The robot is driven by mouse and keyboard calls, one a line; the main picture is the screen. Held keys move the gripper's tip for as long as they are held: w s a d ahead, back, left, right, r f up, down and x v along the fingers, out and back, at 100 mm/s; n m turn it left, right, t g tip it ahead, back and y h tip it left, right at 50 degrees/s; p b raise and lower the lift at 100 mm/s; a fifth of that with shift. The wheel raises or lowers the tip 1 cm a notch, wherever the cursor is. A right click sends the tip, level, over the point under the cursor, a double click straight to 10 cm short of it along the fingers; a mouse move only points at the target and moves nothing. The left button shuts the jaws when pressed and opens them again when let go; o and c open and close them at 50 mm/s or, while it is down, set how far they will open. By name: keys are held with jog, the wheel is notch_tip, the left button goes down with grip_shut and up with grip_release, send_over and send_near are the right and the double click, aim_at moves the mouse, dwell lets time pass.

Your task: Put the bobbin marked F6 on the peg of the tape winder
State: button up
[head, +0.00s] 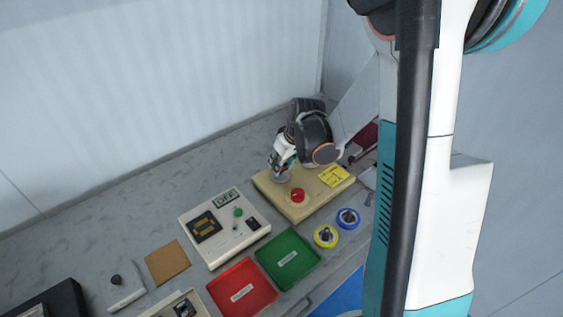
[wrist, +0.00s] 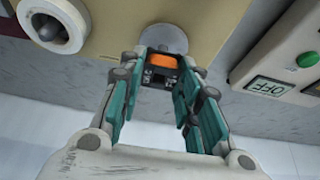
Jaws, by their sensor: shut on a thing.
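My gripper (head: 280,168) is over the beige tape winder (head: 321,198) in the head view, at its back left part. In the wrist view my gripper (wrist: 164,66) is shut on an orange bobbin (wrist: 162,61), which shows between the fingertips. Its marking cannot be read. A grey disc (wrist: 165,37) lies just beyond the bobbin, against the beige face. Whether the bobbin touches the disc cannot be told. The peg is hidden.
The winder carries a red button (head: 297,195) and a yellow label (head: 333,176). A yellow bobbin (head: 325,236) and a blue bobbin (head: 348,218) stand in front. A white OFF meter (head: 250,241), a green tray (head: 311,263) and a red tray (head: 263,302) are on the left.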

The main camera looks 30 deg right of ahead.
jog(key=shift+f, duration=0.3)
jog(key=shift+f+b, duration=0.35)
jog(key=shift+b, duration=0.15)
jog(key=shift+f+b, duration=0.4)
jog(key=o, duration=1.1)
jog(key=v, duration=1.2)
jog(key=shift+w+r, duration=0.1)
